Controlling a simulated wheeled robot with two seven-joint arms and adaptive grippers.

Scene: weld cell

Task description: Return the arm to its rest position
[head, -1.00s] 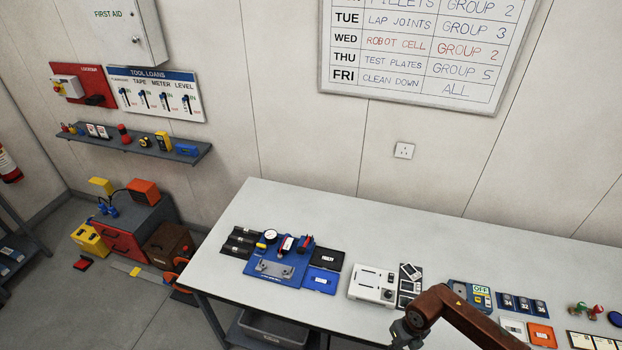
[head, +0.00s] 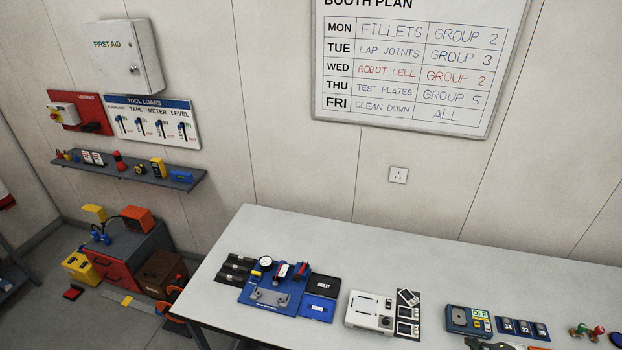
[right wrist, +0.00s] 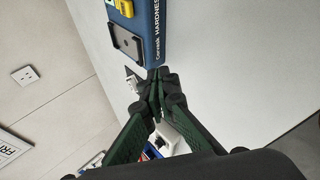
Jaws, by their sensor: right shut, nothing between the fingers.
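My right gripper (head: 487,344) shows only as a dark sliver at the bottom edge of the head view, in front of the bench's right part. In the right wrist view its green and black fingers (right wrist: 158,82) meet at the tips, shut and empty. Most of my right arm is out of the head view. The light grey bench (head: 420,240) lies behind the gripper. My left gripper is in neither view.
A blue hardness case (right wrist: 152,30) lies beyond the fingertips in the wrist view. On the bench stand a blue fixture board (head: 255,300), a white box (head: 370,310) and a blue meter unit (head: 468,320). The back of the bench is clear.

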